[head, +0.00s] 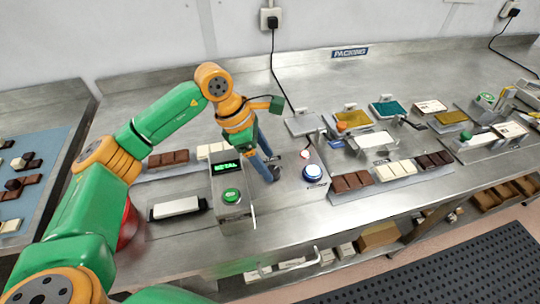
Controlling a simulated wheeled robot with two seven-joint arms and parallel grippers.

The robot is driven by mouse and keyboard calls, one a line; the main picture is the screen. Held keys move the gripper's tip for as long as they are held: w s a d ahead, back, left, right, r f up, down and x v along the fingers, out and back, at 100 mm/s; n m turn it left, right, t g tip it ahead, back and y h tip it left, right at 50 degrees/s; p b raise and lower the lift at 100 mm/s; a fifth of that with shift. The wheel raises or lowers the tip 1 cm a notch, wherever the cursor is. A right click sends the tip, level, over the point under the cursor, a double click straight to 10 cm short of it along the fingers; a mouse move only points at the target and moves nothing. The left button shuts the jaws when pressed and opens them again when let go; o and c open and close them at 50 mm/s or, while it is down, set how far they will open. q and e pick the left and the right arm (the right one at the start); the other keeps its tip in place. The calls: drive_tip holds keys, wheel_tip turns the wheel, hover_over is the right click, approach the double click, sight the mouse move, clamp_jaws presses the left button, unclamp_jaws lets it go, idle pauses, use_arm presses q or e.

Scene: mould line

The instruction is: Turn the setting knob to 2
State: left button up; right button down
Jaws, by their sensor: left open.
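My left gripper (272,166) reaches down over the middle of the bench, its two blue-grey fingers apart and nothing seen between them. It is just right of a grey metal box with a green-lit display reading METAL (227,167) and a green button (231,195). My right gripper is not in view.
Chocolate bars on a tray (390,185) lie right of the blue round part, with coloured moulds (388,109) behind. A white block in a black holder (176,208) lies left of the box. A black cable (275,75) hangs from the wall socket. Bare steel (290,215) lies in front.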

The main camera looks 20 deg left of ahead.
sight(272, 169)
use_arm(q)
drive_tip(key=shift+s+d+f, duration=0.1)
drive_tip(key=shift+d+f, duration=0.45)
drive_tip(key=shift+f, duration=0.35)
drive_tip(key=shift+w+f, duration=0.2)
drive_tip(key=shift+f, duration=0.1)
drive_tip(key=shift+w+a+f, duration=0.1)
drive_tip(key=shift+w+f, duration=0.1)
drive_tip(key=shift+w, duration=0.1)
drive_tip(key=shift+s+r, duration=0.1)
drive_tip(key=shift+s, duration=0.05)
clamp_jaws()
